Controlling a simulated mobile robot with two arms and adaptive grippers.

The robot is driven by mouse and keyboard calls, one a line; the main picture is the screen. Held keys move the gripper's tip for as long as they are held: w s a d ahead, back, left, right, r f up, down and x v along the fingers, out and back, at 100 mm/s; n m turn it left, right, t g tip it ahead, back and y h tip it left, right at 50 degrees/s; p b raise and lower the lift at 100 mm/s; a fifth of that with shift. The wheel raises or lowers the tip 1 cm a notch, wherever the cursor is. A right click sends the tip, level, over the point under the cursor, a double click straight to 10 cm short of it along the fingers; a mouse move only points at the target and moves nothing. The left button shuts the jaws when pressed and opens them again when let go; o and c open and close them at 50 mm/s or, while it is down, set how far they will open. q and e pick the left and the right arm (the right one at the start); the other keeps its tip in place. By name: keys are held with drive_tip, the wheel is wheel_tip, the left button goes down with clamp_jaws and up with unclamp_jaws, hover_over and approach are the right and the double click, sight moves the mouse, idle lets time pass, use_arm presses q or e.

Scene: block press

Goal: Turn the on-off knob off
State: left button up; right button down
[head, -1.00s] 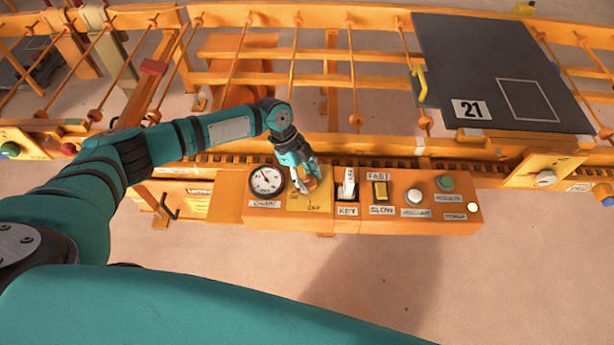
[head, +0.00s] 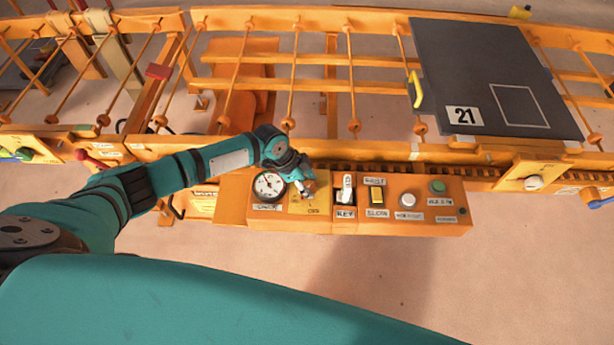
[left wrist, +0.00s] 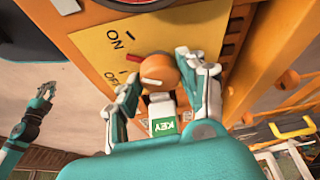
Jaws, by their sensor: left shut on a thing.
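The on-off knob (left wrist: 158,72) is a round orange knob on a yellow plate (left wrist: 92,48) marked ON and OFF. Its red pointer (left wrist: 133,58) lies between the ON and OFF marks. My left gripper (left wrist: 165,85) has one finger on each side of the knob and is shut on it. In the head view, my left gripper (head: 303,185) is at the yellow plate and mostly hides the knob. My right gripper (left wrist: 42,95) shows small at the left of the left wrist view, away from the panel; its jaw opening is unclear.
On the orange control box, a dial gauge (head: 269,186) is left of the knob. To the right are a white key switch (head: 347,187), a yellow rocker (head: 376,194), a white button (head: 407,200) and a green button (head: 437,187). A dark panel numbered 21 (head: 470,60) stands behind.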

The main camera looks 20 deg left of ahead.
use_arm(q)
drive_tip(key=n+p, duration=0.1)
drive_tip(key=n+t+p, duration=0.1)
drive_tip(key=n+p, duration=0.2)
drive_tip(key=shift+s+d+r+n+y+p, duration=0.1)
drive_tip(key=shift+s+r+n+y+p, duration=0.05)
drive_tip(key=shift+r+n+y+p, duration=0.2)
drive_tip(key=shift+f+n+t+y+p, duration=0.25)
drive_tip(key=shift+n+t+y+p, duration=0.4)
drive_tip(key=shift+n+p, duration=0.85)
drive_tip(key=o, duration=1.2)
drive_tip(key=shift+c, duration=0.2)
drive_tip(key=v, duration=1.2)
